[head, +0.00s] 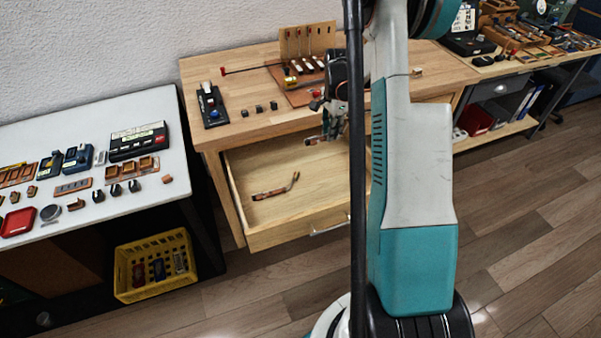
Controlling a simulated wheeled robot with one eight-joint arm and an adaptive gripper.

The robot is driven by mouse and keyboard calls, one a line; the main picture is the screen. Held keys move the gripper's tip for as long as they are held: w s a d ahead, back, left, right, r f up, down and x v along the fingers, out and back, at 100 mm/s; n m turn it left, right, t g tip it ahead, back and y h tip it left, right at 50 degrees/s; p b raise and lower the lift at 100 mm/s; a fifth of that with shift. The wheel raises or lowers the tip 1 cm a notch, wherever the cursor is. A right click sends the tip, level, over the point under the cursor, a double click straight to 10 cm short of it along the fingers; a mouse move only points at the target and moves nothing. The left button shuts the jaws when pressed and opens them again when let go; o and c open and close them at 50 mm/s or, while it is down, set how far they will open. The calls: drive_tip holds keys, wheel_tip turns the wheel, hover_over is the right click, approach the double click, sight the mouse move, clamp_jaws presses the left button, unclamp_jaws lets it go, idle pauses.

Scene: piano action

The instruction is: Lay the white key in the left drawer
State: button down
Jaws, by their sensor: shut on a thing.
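The left drawer (325,217) of the wooden bench is pulled open. A thin reddish-brown part with a bent end (275,190) lies on its floor. My gripper (325,131) is over the back of the drawer, pointing down, partly hidden by my arm and a dark pole. It is shut on a small brownish piece (312,141), mostly hidden; I cannot tell if this is the white key. Several white-topped pieces (306,65) sit by the upright wooden board on the bench top.
The bench top (235,140) carries a black device (212,104) and several small dark blocks. A white table (90,215) with many small items stands at the left, a yellow crate (155,265) below it. Much of the drawer floor is clear.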

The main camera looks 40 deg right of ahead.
drive_tip(key=b, duration=0.5)
hover_over(329, 176)
drive_tip(key=shift+m, duration=0.4)
wheel_tip(329, 176, down, 15)
drive_tip(key=shift+f+b, duration=0.8)
drive_tip(key=shift+f, duration=1.85)
drive_tip(key=shift+f, duration=0.15)
drive_tip(key=c, duration=1.5)
unclamp_jaws()
wheel_tip(329, 176, up, 12)
drive_tip(key=p, duration=0.4)
drive_tip(key=shift+r+p, duration=0.2)
drive_tip(key=shift+p, duration=0.1)
